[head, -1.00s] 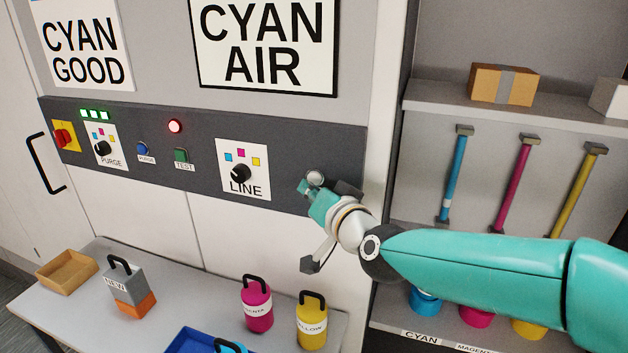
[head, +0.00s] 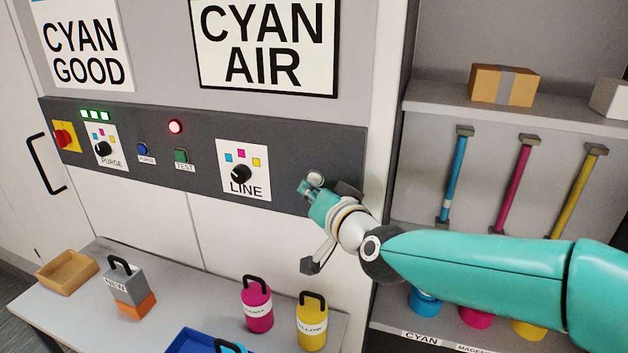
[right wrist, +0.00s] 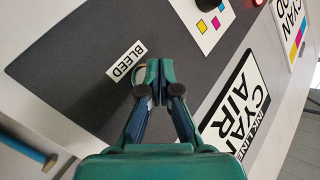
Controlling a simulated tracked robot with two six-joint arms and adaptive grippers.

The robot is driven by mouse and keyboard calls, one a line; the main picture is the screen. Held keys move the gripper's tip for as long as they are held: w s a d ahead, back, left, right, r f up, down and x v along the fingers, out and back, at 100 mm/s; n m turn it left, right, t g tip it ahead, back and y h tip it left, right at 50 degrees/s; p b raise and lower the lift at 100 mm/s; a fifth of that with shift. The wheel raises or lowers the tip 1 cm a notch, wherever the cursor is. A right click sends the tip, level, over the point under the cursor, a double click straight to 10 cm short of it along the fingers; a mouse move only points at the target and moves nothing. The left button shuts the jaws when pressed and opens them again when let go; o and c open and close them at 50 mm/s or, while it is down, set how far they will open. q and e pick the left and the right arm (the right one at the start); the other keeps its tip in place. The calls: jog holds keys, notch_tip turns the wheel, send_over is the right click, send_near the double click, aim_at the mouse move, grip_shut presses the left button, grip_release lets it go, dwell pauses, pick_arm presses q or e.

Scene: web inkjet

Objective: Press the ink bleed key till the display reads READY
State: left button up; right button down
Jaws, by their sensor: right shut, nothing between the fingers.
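The display panel (head: 263,45) reads CYAN AIR; it also shows in the right wrist view (right wrist: 238,105). The BLEED label (right wrist: 126,61) is on the dark control strip (right wrist: 85,85). Beside it a pale rounded edge, probably the ink bleed key (right wrist: 138,78), is mostly hidden behind a finger of my right gripper. My right gripper (right wrist: 159,70) is shut and empty, its tips at the strip near the label. In the head view my right gripper (head: 306,188) covers the strip's right end. I cannot tell whether it touches the key. My left gripper is not in view.
The LINE selector (head: 241,174), green TEST key (head: 181,155) and lit red lamp (head: 175,126) are left of my right gripper. Magenta (head: 257,310) and yellow (head: 312,328) bottles stand on the table below. A shelf (head: 430,95) is at the right.

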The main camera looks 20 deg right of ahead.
jog(key=shift+w+d, duration=0.1)
jog(key=shift+d, duration=0.05)
jog(key=shift+w+d, duration=0.1)
jog(key=shift+w, duration=0.15)
jog(key=shift+w+d+b, duration=0.25)
jog(key=shift+w+b, duration=0.1)
jog(key=shift+b, duration=0.1)
dwell(0.7)
jog(key=shift+s+a+r, duration=0.1)
jog(key=shift+s, duration=0.05)
dwell(0.3)
jog(key=shift+s+a+p, duration=0.3)
jog(key=shift+s+a, duration=0.05)
jog(key=shift+s, duration=0.25)
jog(key=s+a, duration=0.1)
jog(key=s+a+p, duration=0.1)
jog(key=s, duration=0.2)
jog(key=shift+s+a+p, duration=0.1)
jog(key=shift+a+p, duration=0.3)
